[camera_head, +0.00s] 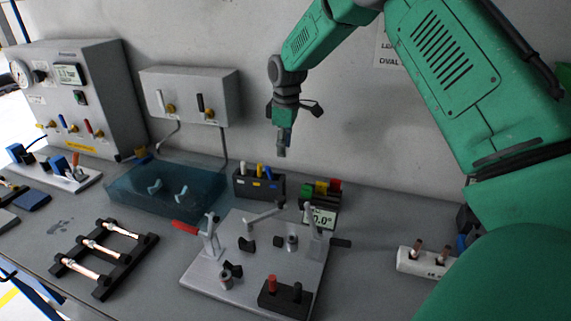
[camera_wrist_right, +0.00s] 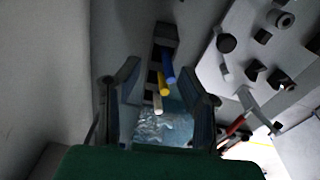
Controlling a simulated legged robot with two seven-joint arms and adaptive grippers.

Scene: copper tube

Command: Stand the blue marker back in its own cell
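The black marker holder (camera_head: 259,186) stands on the bench near the wall, below my right gripper. The blue marker (camera_head: 269,173) is at the holder's right end and appears to lean, beside a yellow and a white marker. How deep it sits in a cell I cannot tell. In the right wrist view the blue marker (camera_wrist_right: 168,68) shows beyond the yellow (camera_wrist_right: 163,84) and white (camera_wrist_right: 157,103) ones. My right gripper (camera_head: 282,146) hangs above the holder, apart from it. Its fingers (camera_wrist_right: 161,76) are spread and empty. My left gripper is not in view.
A translucent blue tray (camera_head: 150,205) lies left of the holder. A grey fixture plate (camera_head: 215,272) with a red-handled clamp stands in front. A small display (camera_head: 321,217) with coloured blocks behind it sits to the right. A rack (camera_head: 105,283) holds copper tubes.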

